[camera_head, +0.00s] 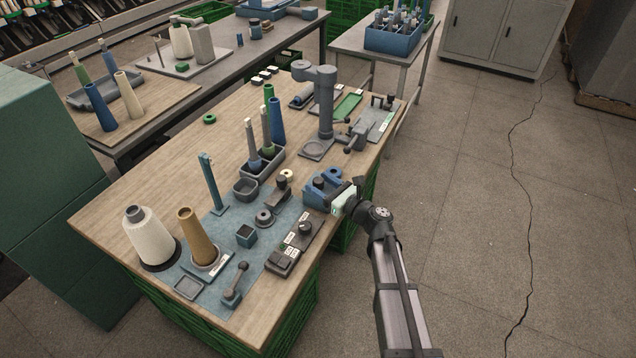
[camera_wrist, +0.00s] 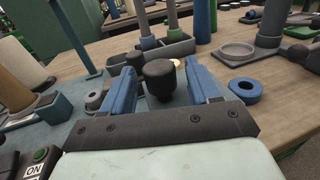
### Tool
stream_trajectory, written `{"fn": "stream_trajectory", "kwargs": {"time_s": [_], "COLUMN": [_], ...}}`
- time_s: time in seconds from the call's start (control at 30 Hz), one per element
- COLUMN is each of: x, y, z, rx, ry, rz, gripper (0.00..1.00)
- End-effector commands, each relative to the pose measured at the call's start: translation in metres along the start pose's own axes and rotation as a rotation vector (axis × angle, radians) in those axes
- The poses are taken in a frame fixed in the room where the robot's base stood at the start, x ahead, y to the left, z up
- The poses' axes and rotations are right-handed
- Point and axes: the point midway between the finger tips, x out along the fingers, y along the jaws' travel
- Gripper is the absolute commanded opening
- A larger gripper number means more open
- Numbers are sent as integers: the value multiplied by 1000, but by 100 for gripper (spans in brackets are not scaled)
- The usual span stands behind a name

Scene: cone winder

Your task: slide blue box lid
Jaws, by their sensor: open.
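A dark round knob (camera_head: 318,183) stands among blue parts at the table's right edge. In the wrist view the same black knob (camera_wrist: 160,80) rises between the two blue fingers of my gripper (camera_wrist: 165,90), with space on both sides. In the head view my gripper (camera_head: 322,191) points left over the blue box (camera_head: 312,202). The blue fingers and the box blend there, so I cannot tell their border. The lid is mostly hidden by my gripper, and I cannot tell how far it is open.
A blue ring (camera_wrist: 245,90) lies right of the fingers in the wrist view. A grey block with a dark knob (camera_head: 281,184), a grey ring (camera_head: 264,218) and a switch box (camera_head: 304,230) are close by. A tall grey column (camera_head: 324,105) stands behind. Bare wood shows farther left.

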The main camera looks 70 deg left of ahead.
Motion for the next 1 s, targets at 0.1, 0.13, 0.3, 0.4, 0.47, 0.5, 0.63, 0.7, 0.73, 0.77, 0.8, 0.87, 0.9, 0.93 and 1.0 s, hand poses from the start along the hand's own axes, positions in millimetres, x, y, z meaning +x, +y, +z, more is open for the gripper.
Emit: {"fn": "stream_trajectory", "kwargs": {"time_s": [0.1,0.13,0.3,0.4,0.47,0.5,0.63,0.7,0.73,0.77,0.8,0.87,0.9,0.93,1.0], "x": [10,11,14,14,14,14,14,14,14,14,14,14,14,14,14], "y": [-1,-1,0,0,0,0,0,0,0,0,0,0,0,0,0], "z": [0,0,0,0,0,0,0,0,0,0,0,0,0,0,0], "rx": [0,0,0,0,0,0,-1,-1,-1,-1,-1,-1,-1,-1,-1], "ry": [0,0,0,0,0,0,0,0,0,0,0,0,0,0,0], "rz": [0,0,0,0,0,0,0,0,0,0,0,0,0,0,0], "gripper": [60,60,60,60,60,60,49,42,39,36,33,27,23,20,14]}}
